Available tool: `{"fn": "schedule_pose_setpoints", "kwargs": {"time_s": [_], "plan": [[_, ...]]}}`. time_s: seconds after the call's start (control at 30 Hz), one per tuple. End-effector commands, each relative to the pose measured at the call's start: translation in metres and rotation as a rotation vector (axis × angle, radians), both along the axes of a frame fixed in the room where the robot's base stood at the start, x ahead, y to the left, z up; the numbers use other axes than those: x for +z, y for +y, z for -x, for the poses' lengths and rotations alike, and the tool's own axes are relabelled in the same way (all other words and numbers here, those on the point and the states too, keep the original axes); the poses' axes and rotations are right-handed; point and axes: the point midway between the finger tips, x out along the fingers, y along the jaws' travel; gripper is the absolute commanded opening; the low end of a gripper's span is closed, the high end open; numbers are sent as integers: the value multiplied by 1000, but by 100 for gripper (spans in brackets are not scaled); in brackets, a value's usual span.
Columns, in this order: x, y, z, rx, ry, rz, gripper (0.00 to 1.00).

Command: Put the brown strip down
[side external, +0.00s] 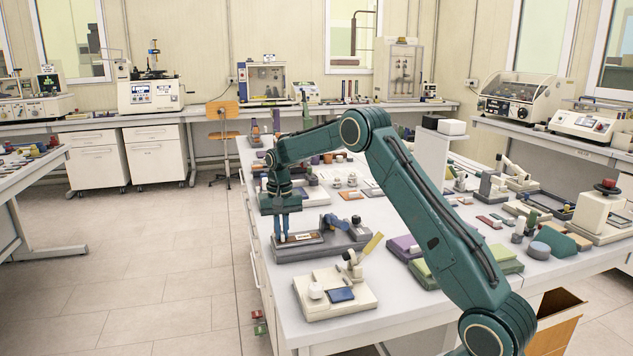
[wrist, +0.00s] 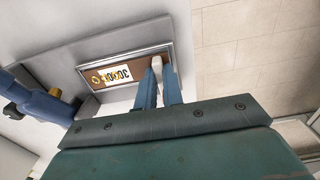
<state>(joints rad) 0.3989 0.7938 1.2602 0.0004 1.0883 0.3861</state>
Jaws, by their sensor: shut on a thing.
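The brown strip (wrist: 128,71) carries a white label printed with dark figures and a yellow mark. In the wrist view it lies within a metal-rimmed recess (wrist: 90,91) of a grey fixture. It also shows in the side view (side external: 302,237), low on the grey fixture (side external: 342,244) near the bench's left edge. My gripper (side external: 282,239) points straight down at the strip's left end there. In the wrist view my gripper (wrist: 158,72) has its blue fingers closed at the strip's right end. The exact contact is partly hidden by the fingers.
A blue clamp-like part (side external: 336,222) stands on the fixture right of the strip. A cream device with a blue pad (side external: 341,295) sits in front. Purple and green blocks (side external: 404,247) lie to the right.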

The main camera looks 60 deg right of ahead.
Motion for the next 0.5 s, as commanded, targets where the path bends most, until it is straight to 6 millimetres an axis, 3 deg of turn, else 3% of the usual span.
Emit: {"fn": "schedule_pose_setpoints", "kwargs": {"time_s": [0.03,0.1,0.17,0.5], "plan": [[-1,0,0,0,1,-1,0],[-1,0,0,0,0,0,20],[-1,0,0,0,0,0,30],[0,0,0,0,0,0,30]]}}
